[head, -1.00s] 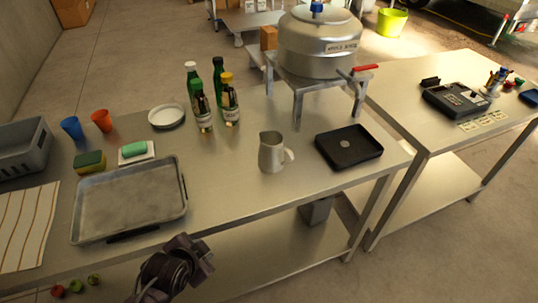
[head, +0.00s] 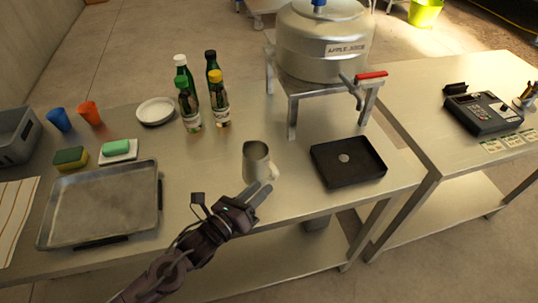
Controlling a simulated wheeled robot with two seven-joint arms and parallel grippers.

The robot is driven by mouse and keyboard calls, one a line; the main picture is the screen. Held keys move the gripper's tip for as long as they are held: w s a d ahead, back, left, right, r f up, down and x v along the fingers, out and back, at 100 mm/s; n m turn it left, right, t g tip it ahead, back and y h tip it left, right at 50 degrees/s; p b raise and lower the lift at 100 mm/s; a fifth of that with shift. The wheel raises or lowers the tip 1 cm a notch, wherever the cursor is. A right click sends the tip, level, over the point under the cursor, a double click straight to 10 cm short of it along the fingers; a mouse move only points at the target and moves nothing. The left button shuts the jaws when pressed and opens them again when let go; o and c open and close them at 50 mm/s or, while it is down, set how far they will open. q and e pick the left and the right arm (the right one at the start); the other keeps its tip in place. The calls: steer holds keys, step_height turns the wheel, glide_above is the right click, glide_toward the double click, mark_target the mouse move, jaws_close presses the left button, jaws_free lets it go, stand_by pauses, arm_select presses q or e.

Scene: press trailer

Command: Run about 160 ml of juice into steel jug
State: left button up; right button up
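The steel jug (head: 256,161) stands upright on the steel table in the head view, its handle towards the right. My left gripper (head: 262,190) is just in front of the jug, below its handle; its two fingers are apart with nothing between them. I cannot tell whether a fingertip touches the jug. The steel juice tank (head: 322,42), labelled apple juice, stands on a metal stand at the back. Its tap (head: 353,88) has a red lever (head: 371,75) and points over the table. The jug's inside is too dim to read a level. My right gripper is out of view.
A black drip tray (head: 330,174) lies right of the jug, near the tap. Several bottles (head: 201,100) stand behind left of the jug. A metal tray (head: 100,204) lies at the left. A second table (head: 440,135) with a cash register (head: 482,113) is at the right.

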mark_target(276, 170)
arm_select(q)
steer(key=shift+w+d+r+m+h, duration=0.1)
steer(key=shift+r+m+h, duration=0.05)
steer(key=shift+m+h, duration=0.2)
steer(key=shift+w+d+r, duration=0.1)
steer(key=p+x, duration=0.1)
steer(key=x, duration=0.1)
steer(key=shift+w+d+r+p, duration=0.15)
steer(key=shift+w+r+p, duration=0.1)
steer(key=shift+w+p, duration=0.15)
steer(key=p+x, duration=0.1)
steer(key=x, duration=0.2)
steer(key=shift+w+f, duration=0.15)
steer(key=shift+w, duration=0.05)
steer(key=shift+w+d, duration=0.15)
steer(key=shift+d, duration=0.05)
steer(key=shift+f, duration=0.1)
jaws_close()
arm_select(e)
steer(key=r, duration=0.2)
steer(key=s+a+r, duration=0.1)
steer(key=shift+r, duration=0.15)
